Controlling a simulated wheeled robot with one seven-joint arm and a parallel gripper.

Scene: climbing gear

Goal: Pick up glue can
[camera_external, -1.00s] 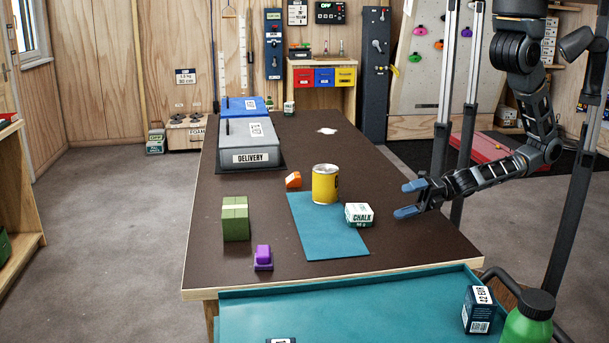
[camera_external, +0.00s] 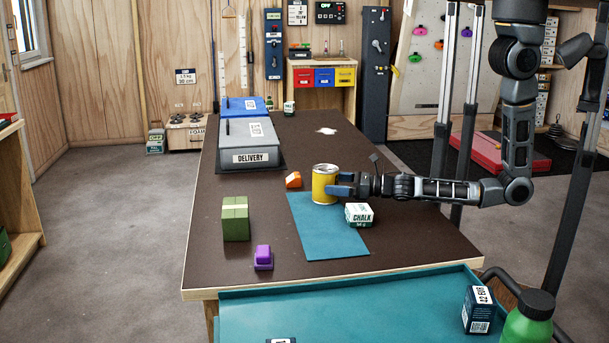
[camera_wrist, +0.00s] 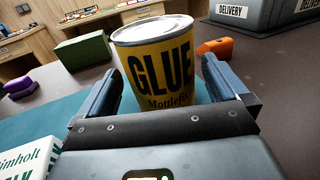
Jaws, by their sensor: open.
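The glue can (camera_external: 325,187) is a yellow cylinder with a silver lid, upright on the far part of the blue mat (camera_external: 330,240) on the dark table. In the wrist view the can (camera_wrist: 158,75) shows its GLUE label and stands between my two blue fingers. My gripper (camera_external: 342,184) reaches in level from the right, at the can's right side. In the wrist view my gripper (camera_wrist: 165,98) is open, with a finger on each side of the can. Whether the fingers touch the can is not clear.
A white CHALK box (camera_external: 359,214) stands on the mat just in front of my gripper. An orange item (camera_external: 293,180) lies left of the can. A green box (camera_external: 235,218), a purple item (camera_external: 263,257) and the grey DELIVERY box (camera_external: 247,147) are farther left.

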